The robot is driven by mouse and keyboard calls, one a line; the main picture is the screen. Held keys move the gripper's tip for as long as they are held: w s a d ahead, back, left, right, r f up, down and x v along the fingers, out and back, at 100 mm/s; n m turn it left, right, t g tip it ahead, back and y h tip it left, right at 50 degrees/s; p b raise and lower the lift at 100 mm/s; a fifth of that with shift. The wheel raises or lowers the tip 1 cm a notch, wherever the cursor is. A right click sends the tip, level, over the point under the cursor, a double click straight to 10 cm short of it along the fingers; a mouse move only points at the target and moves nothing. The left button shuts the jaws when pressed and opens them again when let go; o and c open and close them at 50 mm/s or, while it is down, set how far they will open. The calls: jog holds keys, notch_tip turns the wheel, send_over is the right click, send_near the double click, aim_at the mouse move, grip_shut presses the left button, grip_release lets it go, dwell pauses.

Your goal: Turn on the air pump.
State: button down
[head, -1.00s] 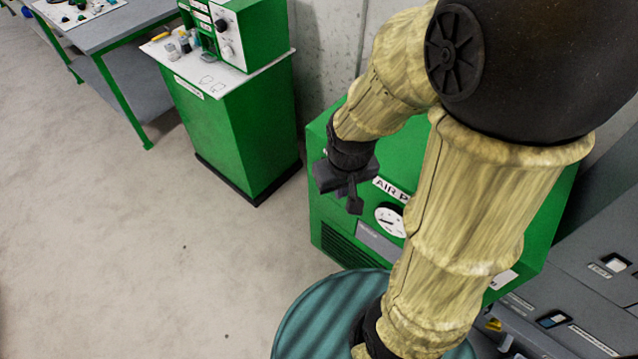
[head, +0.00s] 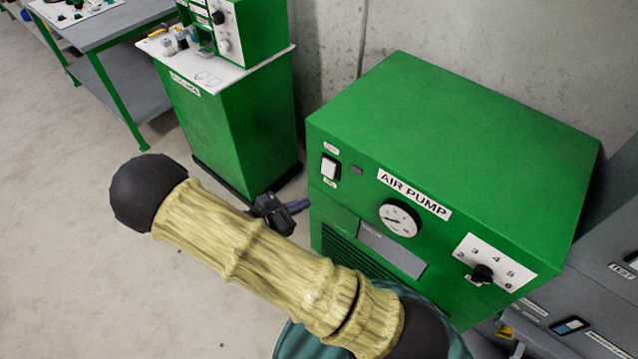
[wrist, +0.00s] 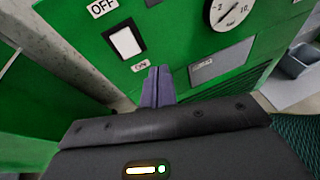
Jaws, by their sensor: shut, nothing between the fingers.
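The air pump (head: 480,150) is a green box with a white "AIR PUMP" label. Its white rocker switch (head: 330,168) sits at the upper left of the front, with a small label above and below. In the wrist view the switch (wrist: 125,42) has "OFF" above and "ON" below. A small dark square (head: 357,170) is beside it. My gripper (head: 304,204) is shut and empty at the pump's left front edge, lower than the switch. In the wrist view its fingertips (wrist: 158,70) appear below and right of the switch, beside the "ON" label. I cannot tell whether they touch the panel.
The pump front also carries a round gauge (head: 400,218), a grey plate (head: 391,250) and a black knob (head: 482,273) on a numbered scale. A green cabinet (head: 235,130) stands to the left and grey cabinets (head: 600,240) to the right. Open floor lies at left.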

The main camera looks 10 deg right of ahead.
jog(key=a+n+t, duration=0.1)
jog(key=w+a+f+n+t, duration=0.2)
jog(key=shift+a+n+t, duration=0.3)
jog(key=shift+t, duration=0.1)
jog(key=shift+d, duration=0.1)
jog(key=p, duration=0.2)
send_near(327, 174)
jog(key=x, duration=0.6)
jog(key=shift+w+d, duration=0.2)
jog(key=shift+d, duration=0.05)
jog(key=shift+f, duration=0.1)
jog(key=shift+d+b, duration=0.1)
jog(key=shift+b, duration=0.25)
